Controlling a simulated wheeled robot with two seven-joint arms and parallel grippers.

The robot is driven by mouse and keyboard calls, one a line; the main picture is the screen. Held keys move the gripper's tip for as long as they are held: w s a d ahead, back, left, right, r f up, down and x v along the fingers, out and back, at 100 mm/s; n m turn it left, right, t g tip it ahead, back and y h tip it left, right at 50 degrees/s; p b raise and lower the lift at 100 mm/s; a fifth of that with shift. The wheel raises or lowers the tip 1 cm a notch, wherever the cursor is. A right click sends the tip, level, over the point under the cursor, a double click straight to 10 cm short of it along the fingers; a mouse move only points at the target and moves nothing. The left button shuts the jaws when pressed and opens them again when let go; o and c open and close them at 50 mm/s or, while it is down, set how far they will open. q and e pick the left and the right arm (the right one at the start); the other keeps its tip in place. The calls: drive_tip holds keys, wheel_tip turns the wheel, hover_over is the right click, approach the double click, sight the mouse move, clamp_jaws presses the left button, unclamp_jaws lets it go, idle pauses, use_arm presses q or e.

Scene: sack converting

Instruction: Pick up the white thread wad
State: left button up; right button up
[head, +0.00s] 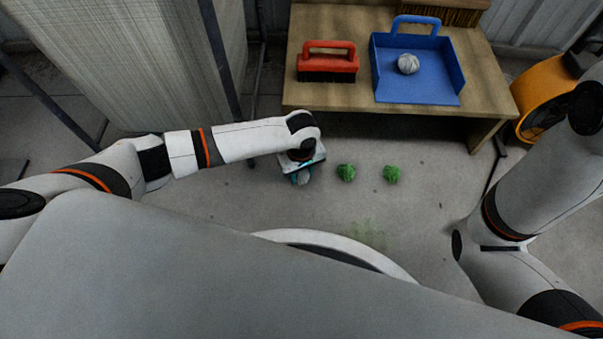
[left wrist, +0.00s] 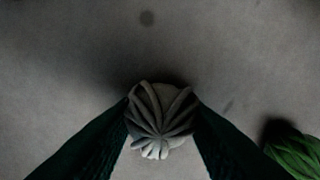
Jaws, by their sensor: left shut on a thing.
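A white thread wad (left wrist: 160,116) sits between the two dark fingers of my left gripper (left wrist: 162,112) in the left wrist view, with a finger touching each side. My left gripper is shut on it. In the head view my left gripper (head: 301,177) points down at the floor in front of the table, and the wad (head: 303,179) shows only in part below it. Whether the wad touches the floor is hard to tell. Another white wad (head: 408,64) lies in the blue dustpan (head: 388,91) on the table. My right gripper is out of view.
Two green wads (head: 346,172) (head: 391,174) lie on the floor to the right of my left gripper. A wooden table (head: 340,97) holds a red-handled brush (head: 327,64). An orange fan (head: 543,92) stands at right. A tall pale stack (head: 160,50) stands at left.

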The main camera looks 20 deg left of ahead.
use_arm(q)
wheel_tip(320, 180, up, 9)
drive_tip(key=p, duration=0.8)
drive_tip(key=shift+f, duration=0.15)
drive_tip(key=shift+r+p, duration=0.4)
drive_tip(key=shift+r, duration=0.2)
drive_tip(key=shift+r, duration=0.1)
